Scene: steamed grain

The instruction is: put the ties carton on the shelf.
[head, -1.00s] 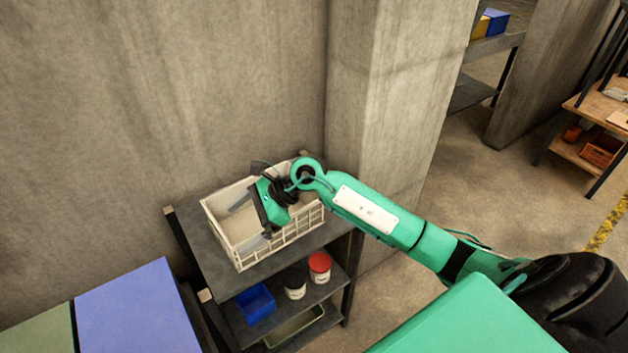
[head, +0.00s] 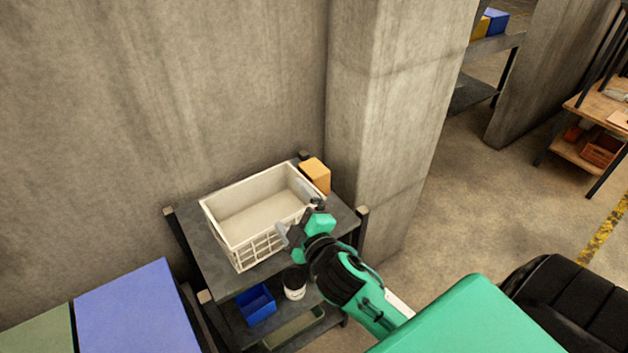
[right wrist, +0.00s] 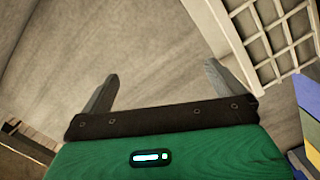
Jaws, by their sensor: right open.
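A small orange-tan carton (head: 316,175), probably the ties carton, stands at the back right of the dark shelf's top board (head: 200,245), just right of the white crate, by the pillar. I cannot read a label on it. My right gripper (head: 300,213) is open and empty, in front of the carton and over the crate's right front side in the head view. It does not hold the carton. In the right wrist view the open fingers (right wrist: 160,85) have only a grey-brown surface between them. My left gripper is not in view.
The empty white crate (head: 222,244) fills most of the top board; its lattice side (right wrist: 262,40) also shows in the right wrist view. A blue bin (head: 256,303) and a white jar (head: 294,291) stand on the lower board. A concrete pillar (head: 380,120) rises behind the shelf.

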